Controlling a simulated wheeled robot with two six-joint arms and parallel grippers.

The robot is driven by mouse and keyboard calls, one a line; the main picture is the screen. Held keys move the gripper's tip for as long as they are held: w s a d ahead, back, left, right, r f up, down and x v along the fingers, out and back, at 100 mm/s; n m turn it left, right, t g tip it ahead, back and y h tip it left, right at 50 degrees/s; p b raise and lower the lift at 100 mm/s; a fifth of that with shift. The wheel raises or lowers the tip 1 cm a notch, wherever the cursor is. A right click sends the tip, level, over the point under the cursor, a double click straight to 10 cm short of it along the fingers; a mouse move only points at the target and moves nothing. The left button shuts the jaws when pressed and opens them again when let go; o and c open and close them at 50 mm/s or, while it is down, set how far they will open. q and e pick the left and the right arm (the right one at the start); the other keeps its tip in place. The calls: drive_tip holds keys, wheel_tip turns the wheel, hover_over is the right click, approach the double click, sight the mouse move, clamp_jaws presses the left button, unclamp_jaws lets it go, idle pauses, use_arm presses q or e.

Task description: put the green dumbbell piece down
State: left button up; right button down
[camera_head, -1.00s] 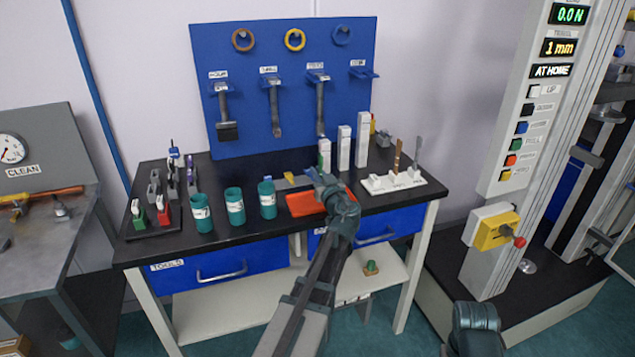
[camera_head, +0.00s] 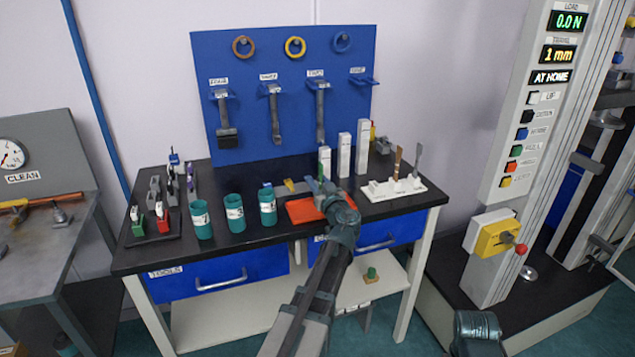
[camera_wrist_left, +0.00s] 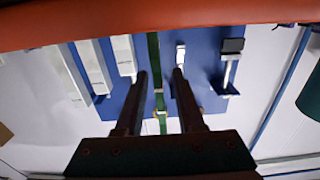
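In the left wrist view, the narrow green dumbbell piece (camera_wrist_left: 154,55) stands out lengthwise between the two fingers of my left gripper (camera_wrist_left: 160,73). The fingers are apart, with a clear gap on the right side of the piece. Its left edge is close to the left finger; I cannot tell whether they touch. An orange tray edge (camera_wrist_left: 100,27) crosses the top of that view. In the head view, my left gripper (camera_head: 319,188) is over the right part of the orange tray (camera_head: 298,212) and hides some of it. My right gripper is out of view; only part of that arm shows.
Three white pillars (camera_head: 344,155) stand just behind the tray. A white rack (camera_head: 385,190) with upright tools is to its right, and teal cups (camera_head: 267,208) to its left. A blue tool panel (camera_head: 290,140) rises behind. The testing machine (camera_head: 520,130) stands right of the table.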

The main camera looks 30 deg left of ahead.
use_arm(q)
drive_tip(key=v, duration=1.2)
drive_tip(key=s+d+f+m+g+h, duration=0.3)
drive_tip(key=s+d+f+g+h, duration=0.15)
drive_tip(key=d+f, duration=0.3)
drive_tip(key=s+d+f+m+g+h, duration=0.3)
drive_tip(key=s+d+f, duration=0.2)
drive_tip(key=d+f, duration=0.3)
drive_tip(key=s+d+f+m+g+h, duration=0.4)
drive_tip(key=s+d+f+m+h, duration=0.1)
drive_tip(key=s+d, duration=0.7)
drive_tip(key=d+f+m, duration=0.1)
drive_tip(key=d+m, duration=0.1)
drive_tip(key=shift+m, duration=0.4)
drive_tip(key=shift+f, duration=0.1)
wheel_tip(320, 180, up, 16)
drive_tip(key=p, duration=1.5)
drive_tip(key=shift+p, duration=0.35)
